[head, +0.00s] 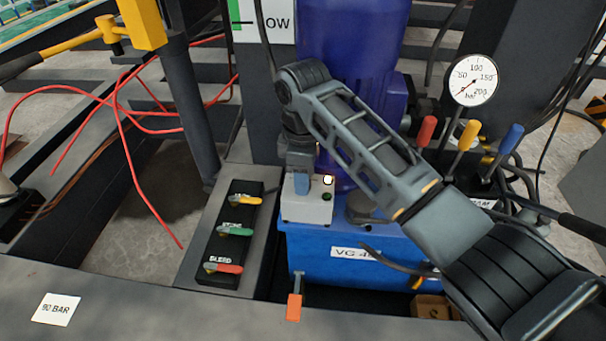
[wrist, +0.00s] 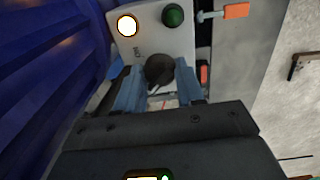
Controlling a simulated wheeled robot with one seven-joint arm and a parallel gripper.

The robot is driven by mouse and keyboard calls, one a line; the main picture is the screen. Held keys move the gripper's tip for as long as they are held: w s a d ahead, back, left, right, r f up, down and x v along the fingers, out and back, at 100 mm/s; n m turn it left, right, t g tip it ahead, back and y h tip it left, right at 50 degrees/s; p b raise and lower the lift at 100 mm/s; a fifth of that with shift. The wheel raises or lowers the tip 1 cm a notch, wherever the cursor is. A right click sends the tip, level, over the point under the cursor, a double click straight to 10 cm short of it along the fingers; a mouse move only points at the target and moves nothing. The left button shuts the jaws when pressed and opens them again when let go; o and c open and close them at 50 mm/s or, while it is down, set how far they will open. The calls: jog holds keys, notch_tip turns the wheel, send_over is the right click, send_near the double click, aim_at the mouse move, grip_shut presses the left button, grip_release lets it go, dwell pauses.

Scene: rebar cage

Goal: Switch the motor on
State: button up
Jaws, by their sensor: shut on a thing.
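The motor's switch box (head: 307,208) is a small pale box on top of the blue tank, with a lit white lamp (head: 327,180) and a dark green button (head: 327,197). In the wrist view the box face (wrist: 150,42) shows the lit lamp (wrist: 127,26), the green button (wrist: 173,15) and a black rotary knob (wrist: 159,68). My gripper (wrist: 158,88) has its two blue fingers on either side of the knob, shut on it. In the head view my gripper (head: 301,184) comes down onto the box from above and hides the knob. The blue motor (head: 350,50) stands behind.
A black panel (head: 232,235) with yellow, green and red levers lies left of the box. The blue tank (head: 330,255) is below. A pressure gauge (head: 472,80) with its needle low and red, yellow and blue-handled levers (head: 468,135) stand to the right. Red hoses (head: 120,105) lie left.

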jog(key=shift+r+p, duration=0.15)
jog(key=shift+p, duration=0.25)
jog(key=m+p, duration=0.1)
jog(key=p, duration=0.1)
jog(key=m+p, duration=0.1)
jog(key=p, duration=0.1)
jog(key=shift+s+r+m, duration=0.1)
jog(key=shift+r+m, duration=0.15)
jog(key=shift+m, duration=0.15)
jog(key=m+p, duration=0.5)
jog(key=shift+f+m, duration=0.15)
jog(key=shift+m, duration=0.15)
jog(key=m+p, duration=0.3)
jog(key=m, duration=0.2)
jog(key=shift+f, duration=0.1)
jog(key=shift+m+p, duration=0.65)
jog(key=shift+m, duration=1.65)
jog(key=o, duration=1)
jog(key=shift+f, duration=0.1)
jog(key=shift+o, duration=0.2)
jog(key=shift+r+p, duration=0.85)
jog(key=shift+r, duration=3.05)
